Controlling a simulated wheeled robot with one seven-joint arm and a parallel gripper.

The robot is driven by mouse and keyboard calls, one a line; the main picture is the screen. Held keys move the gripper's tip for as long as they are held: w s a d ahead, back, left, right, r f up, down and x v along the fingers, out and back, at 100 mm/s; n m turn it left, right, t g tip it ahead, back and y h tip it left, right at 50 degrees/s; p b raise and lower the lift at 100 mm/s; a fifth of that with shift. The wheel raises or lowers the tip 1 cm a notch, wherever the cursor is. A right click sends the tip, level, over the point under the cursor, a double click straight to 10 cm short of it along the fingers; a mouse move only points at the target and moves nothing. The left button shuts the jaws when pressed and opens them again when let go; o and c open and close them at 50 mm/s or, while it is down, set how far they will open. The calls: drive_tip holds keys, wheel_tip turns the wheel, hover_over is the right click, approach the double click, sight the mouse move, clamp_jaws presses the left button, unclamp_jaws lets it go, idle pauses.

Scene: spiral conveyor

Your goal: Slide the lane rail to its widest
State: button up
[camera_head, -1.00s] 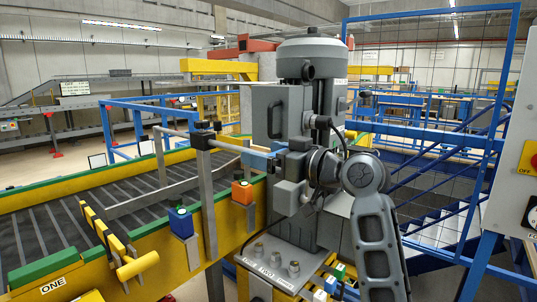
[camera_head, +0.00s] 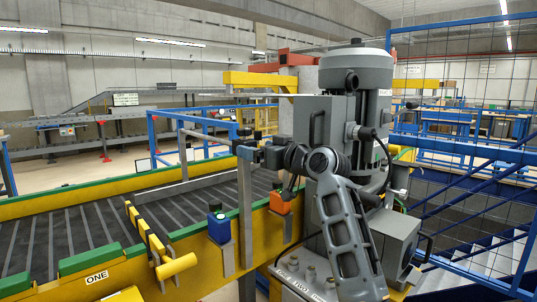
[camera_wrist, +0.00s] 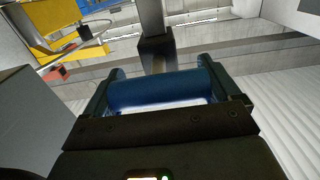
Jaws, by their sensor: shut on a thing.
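The lane rail (camera_head: 185,188) is a long grey bar above the dark conveyor belt, close to its far green-edged side. An upright bracket joins it to a thin push rod (camera_head: 212,138), which runs through a black clamp (camera_head: 246,152) on a grey post (camera_head: 245,210). My gripper (camera_head: 272,157) is just right of the post, at the rod's near end. In the wrist view my gripper (camera_wrist: 160,68) is shut on a blue cylindrical handle (camera_wrist: 155,90), with the post's dark clamp just beyond it. The head view hides the handle behind my gripper.
A blue button box (camera_head: 218,225) and an orange one (camera_head: 281,202) sit on the yellow conveyor side below my arm. A large grey machine column (camera_head: 330,125) stands close on the right. Yellow bars (camera_head: 160,250) stick out at the left front.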

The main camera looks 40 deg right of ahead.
drive_tip(key=shift+w, duration=0.2)
drive_tip(key=o, duration=1.2)
drive_tip(key=shift+s+d+b, duration=0.1)
drive_tip(key=shift+s+b, duration=0.25)
drive_tip(key=shift+s, duration=3.5)
